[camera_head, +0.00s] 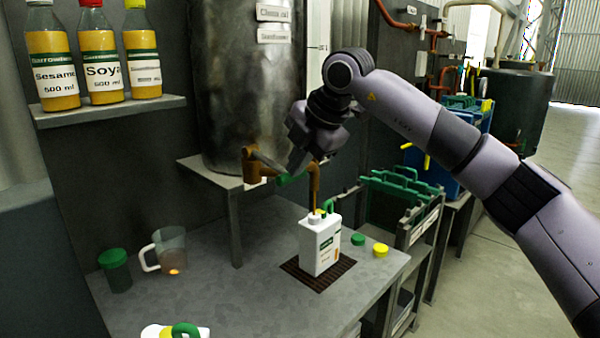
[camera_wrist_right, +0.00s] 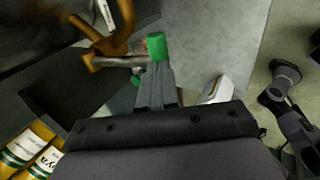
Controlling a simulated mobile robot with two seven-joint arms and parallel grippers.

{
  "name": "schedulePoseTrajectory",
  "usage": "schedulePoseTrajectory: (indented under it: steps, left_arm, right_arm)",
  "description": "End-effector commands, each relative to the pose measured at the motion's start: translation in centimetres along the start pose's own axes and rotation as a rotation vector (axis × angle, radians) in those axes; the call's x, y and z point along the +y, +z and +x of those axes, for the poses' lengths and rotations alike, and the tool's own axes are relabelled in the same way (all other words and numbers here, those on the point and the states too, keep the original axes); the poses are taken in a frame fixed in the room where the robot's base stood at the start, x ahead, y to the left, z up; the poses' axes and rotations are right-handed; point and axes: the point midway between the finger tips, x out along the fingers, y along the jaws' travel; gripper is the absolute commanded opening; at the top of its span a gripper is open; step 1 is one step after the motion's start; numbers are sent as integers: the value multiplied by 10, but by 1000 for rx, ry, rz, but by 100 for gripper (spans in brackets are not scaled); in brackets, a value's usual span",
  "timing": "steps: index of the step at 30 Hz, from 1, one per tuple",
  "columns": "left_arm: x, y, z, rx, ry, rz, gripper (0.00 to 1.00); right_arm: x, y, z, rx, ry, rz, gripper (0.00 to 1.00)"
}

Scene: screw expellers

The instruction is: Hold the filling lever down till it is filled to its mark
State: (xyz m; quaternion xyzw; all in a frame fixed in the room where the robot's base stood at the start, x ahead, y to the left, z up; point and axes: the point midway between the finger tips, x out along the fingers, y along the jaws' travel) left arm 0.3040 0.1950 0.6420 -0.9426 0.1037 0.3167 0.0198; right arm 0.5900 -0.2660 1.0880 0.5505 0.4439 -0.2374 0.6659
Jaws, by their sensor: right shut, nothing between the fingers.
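The filling lever's green grip (camera_head: 290,179) sits under the metal tank, beside the copper tap. My right gripper (camera_head: 296,168) is shut and empty, its fingertips at the lever. In the right wrist view its fingertips (camera_wrist_right: 157,66) meet or nearly meet the green grip (camera_wrist_right: 157,45); contact is not certain. A white jug (camera_head: 318,247) with a label stands upright on a dark grate (camera_head: 345,270) below the copper spout (camera_head: 314,180). A thin amber line shows between spout and jug. I cannot make out the fill level or mark. My left gripper is not in view.
A green cap (camera_head: 357,239) and a yellow cap (camera_head: 380,250) lie right of the jug. A clear measuring jug (camera_head: 168,250) and a green-lidded jar (camera_head: 115,270) stand left. Oil bottles (camera_head: 102,65) line a shelf. Green crates (camera_head: 395,200) stand behind the bench.

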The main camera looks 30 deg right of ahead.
Motion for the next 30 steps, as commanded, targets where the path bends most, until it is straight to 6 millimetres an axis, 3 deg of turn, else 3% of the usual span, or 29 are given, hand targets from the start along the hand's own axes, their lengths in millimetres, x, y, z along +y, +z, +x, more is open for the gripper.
schedulePoseTrajectory:
  steps: [1,15,30]
  left_arm:
    - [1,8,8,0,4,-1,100]
    - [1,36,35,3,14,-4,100]
    - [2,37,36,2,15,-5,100]
  right_arm:
    - [-6,0,9,-1,15,1,0]
    - [-15,0,26,-1,161,0,0]
    - [-15,-1,27,0,171,-1,0]
